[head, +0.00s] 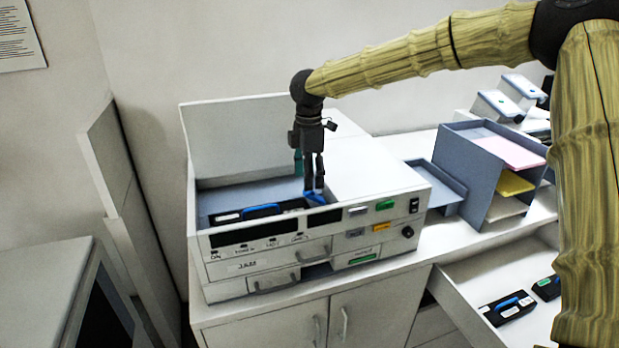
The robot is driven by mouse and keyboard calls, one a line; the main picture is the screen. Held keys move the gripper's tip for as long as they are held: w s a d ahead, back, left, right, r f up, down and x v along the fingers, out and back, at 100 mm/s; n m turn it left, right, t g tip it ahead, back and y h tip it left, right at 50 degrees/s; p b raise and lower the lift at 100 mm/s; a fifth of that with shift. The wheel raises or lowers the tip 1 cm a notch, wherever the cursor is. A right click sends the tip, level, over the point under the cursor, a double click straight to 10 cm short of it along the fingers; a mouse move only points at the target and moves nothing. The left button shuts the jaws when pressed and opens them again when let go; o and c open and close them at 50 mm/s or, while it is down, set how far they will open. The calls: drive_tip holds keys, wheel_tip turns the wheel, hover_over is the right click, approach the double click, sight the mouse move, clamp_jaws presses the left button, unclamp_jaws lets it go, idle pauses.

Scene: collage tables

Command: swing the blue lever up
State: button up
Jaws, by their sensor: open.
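My gripper (314,186) points straight down over the open top bay of the white machine (385,192). Its dark fingers are open with a narrow gap. A small blue piece that looks like the blue lever (314,199) is right below the fingertips, low in the bay near the front panel. Whether the fingers touch it I cannot tell. A green upright piece (298,163) is partly hidden just behind my gripper.
A black cartridge with a blue handle (261,211) sits in the bay, left of my gripper. The machine's raised lid (235,140) stands behind the bay. A grey tray rack (465,170) is to the right. An open drawer (470,282) below holds more black cartridges (508,308).

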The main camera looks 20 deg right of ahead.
sight(316, 195)
drive_tip(key=shift+d+f, duration=0.15)
drive_tip(key=shift+f, duration=0.3)
drive_tip(key=shift+s+f+p, duration=0.4)
drive_tip(key=shift+s+f, duration=0.05)
drive_tip(key=shift+w+f, duration=0.25)
drive_tip(key=shift+f, duration=0.15)
drive_tip(key=shift+s+r, duration=0.1)
drive_tip(key=shift+s, duration=0.05)
drive_tip(key=c, duration=1)
